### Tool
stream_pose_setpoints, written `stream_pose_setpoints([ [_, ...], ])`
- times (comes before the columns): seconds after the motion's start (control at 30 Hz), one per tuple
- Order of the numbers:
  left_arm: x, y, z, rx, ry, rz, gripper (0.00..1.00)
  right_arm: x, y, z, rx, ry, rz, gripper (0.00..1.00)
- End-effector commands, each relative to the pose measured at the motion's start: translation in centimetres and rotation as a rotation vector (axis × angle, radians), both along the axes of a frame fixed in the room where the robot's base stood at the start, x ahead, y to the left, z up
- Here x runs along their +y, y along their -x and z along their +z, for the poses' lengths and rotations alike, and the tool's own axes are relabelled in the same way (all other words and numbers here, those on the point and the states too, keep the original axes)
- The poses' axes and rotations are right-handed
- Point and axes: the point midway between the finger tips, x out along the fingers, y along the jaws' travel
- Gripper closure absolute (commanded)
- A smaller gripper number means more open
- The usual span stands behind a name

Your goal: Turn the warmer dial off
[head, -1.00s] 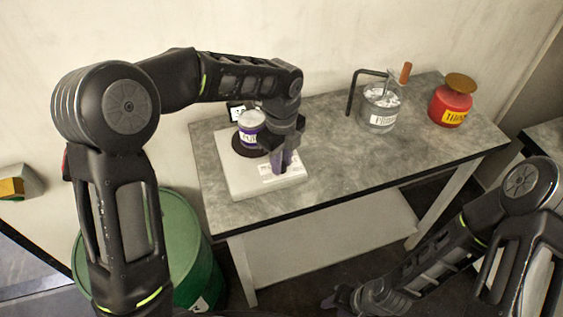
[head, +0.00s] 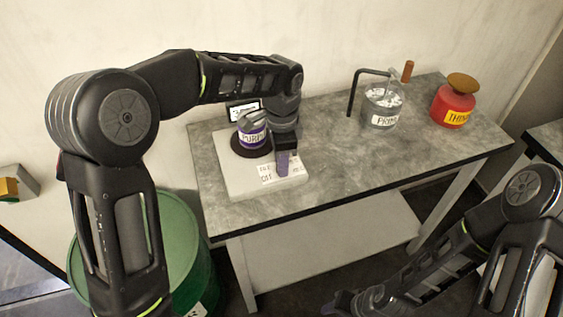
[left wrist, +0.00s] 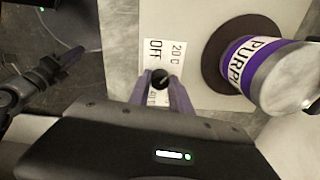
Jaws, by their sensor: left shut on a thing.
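The white warmer (head: 237,184) stands on the left part of the grey bench, with a dark round plate on top. Its dial (left wrist: 160,77) is a small black knob in the left wrist view, beside a white label marked OFF and 20 C (left wrist: 164,52). My left gripper (head: 283,166) points down at the warmer's front. Its purple fingers (left wrist: 159,88) are shut on the dial, one on each side. In the head view the fingers hide the dial. My right gripper (head: 345,302) is low at the bottom, away from the bench; its jaws are unclear.
A purple-labelled can (head: 251,135) sits on the warmer's plate, close to my left gripper. A small display (head: 242,112) stands behind it. A glass primer jar (head: 382,108) and a red thinner can (head: 453,106) stand further right on the bench (head: 340,165). A green drum (head: 178,240) is on the floor.

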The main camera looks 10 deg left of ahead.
Motion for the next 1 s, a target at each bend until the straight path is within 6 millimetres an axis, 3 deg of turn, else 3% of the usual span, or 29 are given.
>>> stream_pose_setpoints([
  [0.7, 0.0, -0.1, 0.1, -0.004, 0.001, 0.669, 1.0, 0.0, -0.1, -1.1, -0.004, -0.002, 0.001, 0.64],
  [1.0, 0.0, -0.1, 0.1, -0.004, 0.001, 0.865, 1.0, 0.0, -0.1, -1.4, -0.004, -0.001, 0.001, 0.64],
])
